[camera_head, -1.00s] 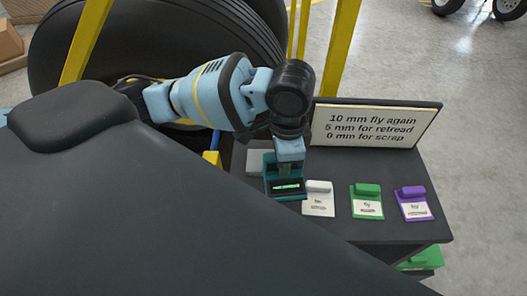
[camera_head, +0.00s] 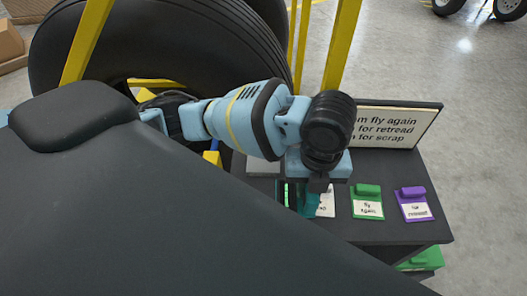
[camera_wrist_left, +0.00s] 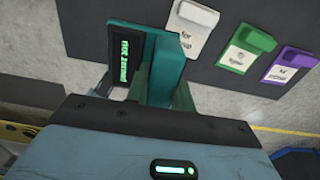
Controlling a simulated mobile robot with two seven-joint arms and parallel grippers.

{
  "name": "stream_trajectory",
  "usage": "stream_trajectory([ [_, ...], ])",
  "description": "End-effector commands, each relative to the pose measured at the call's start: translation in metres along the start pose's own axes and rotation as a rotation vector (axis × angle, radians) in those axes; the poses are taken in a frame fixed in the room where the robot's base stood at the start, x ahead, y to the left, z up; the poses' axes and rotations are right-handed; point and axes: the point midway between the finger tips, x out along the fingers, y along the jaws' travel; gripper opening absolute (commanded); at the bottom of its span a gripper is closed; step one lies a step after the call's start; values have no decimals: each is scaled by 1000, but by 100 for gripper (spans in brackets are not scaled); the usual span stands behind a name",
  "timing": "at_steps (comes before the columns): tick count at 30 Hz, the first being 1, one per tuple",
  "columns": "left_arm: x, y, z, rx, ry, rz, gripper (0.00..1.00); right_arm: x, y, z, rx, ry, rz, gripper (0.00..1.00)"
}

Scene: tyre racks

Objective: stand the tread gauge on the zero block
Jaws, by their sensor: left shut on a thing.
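The teal tread gauge (camera_wrist_left: 162,68) is held in my left gripper (camera_wrist_left: 168,95). Its dark display with green characters (camera_wrist_left: 123,52) faces up in the left wrist view. In the head view the gauge (camera_head: 307,201) is partly hidden below my left gripper (camera_head: 312,188), over the dark table beside the white tag. A light grey flat block (camera_head: 262,163) lies on the table to the left of the gauge, partly covered by my arm; it looks like the zero block. I cannot tell whether the gauge touches the table. My right gripper is out of view.
A white tag (camera_head: 326,204), a green tag (camera_head: 367,203) and a purple tag (camera_head: 414,204) lie in a row on the dark table (camera_head: 390,231). A sign (camera_head: 400,125) stands behind them. A large tyre (camera_head: 75,50) and yellow rack posts stand at the back.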

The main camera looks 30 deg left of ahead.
Motion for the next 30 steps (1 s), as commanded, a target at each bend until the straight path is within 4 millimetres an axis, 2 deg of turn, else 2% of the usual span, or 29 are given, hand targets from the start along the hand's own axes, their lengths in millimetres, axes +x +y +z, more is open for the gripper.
stream_trajectory([
  [5,0,0,1,9,-1,0,0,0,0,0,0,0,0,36],
  [8,1,5,10,5,-2,1,0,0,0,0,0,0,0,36],
  [24,11,56,113,2,-2,1,0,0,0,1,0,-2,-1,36],
  [30,13,65,131,5,-2,-1,0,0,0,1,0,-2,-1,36],
])
